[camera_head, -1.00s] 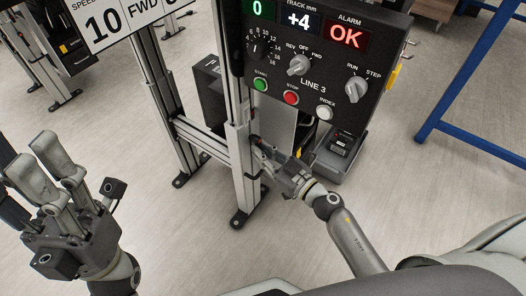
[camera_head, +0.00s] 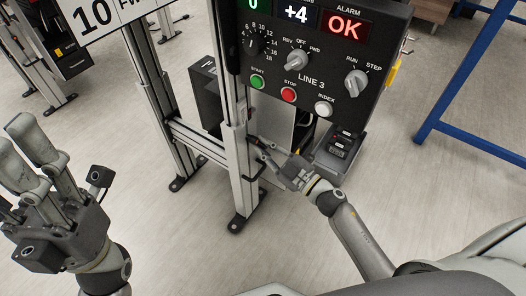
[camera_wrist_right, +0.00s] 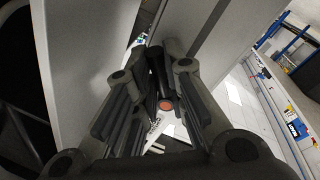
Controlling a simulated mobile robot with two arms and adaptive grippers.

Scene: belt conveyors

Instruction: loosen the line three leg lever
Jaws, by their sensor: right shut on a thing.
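The Line 3 leg lever (camera_wrist_right: 155,75) is a dark handle with a round orange-red end, between my right gripper's fingers in the right wrist view. My right gripper (camera_head: 267,155) is shut on it, beside the front aluminium leg (camera_head: 239,165) below the Line 3 panel. In the head view the fingers mostly hide the lever. The right gripper also shows in the wrist view (camera_wrist_right: 158,112). My left gripper (camera_head: 22,142) is raised at the left edge, its two grey fingers apart and empty, away from the leg.
The Line 3 control panel (camera_head: 312,84) hangs above my right gripper, with ALARM reading OK and track +4. A dark box with switches (camera_head: 338,150) stands right of the gripper. A blue frame (camera_head: 455,85) stands at the right. The floor at centre left is open.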

